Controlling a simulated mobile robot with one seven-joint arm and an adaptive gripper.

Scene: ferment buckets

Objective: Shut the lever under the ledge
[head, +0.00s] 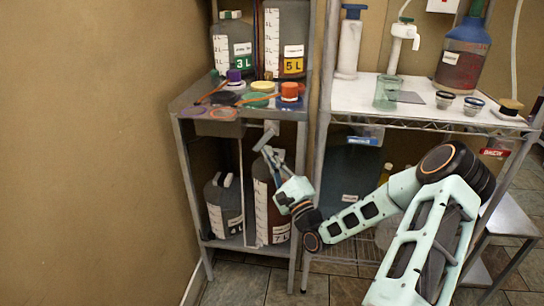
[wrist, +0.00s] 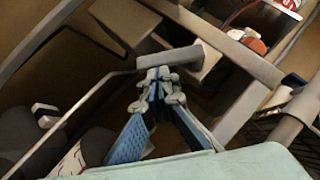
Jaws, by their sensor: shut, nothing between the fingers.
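A grey lever (head: 265,138) hangs under the front ledge (head: 240,112) of the metal shelf unit in the head view. In the wrist view it shows as a pale grey bar (wrist: 182,58) lying crosswise just beyond my fingertips. My gripper (head: 267,152) reaches up from the lower right to just below the lever. Its blue fingers are shut, with the tips (wrist: 157,76) together and nothing between them. The tips are at or very near the bar; I cannot tell whether they touch it. Part of the lever's mount is hidden behind the bar.
Several coloured lids (head: 257,86) lie on the ledge. A large dark jug (head: 265,205) and a smaller jug (head: 222,205) stand on the lower shelf behind my gripper. A wire rack (head: 400,115) with bottles stands to the right. A plain wall (head: 90,150) is on the left.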

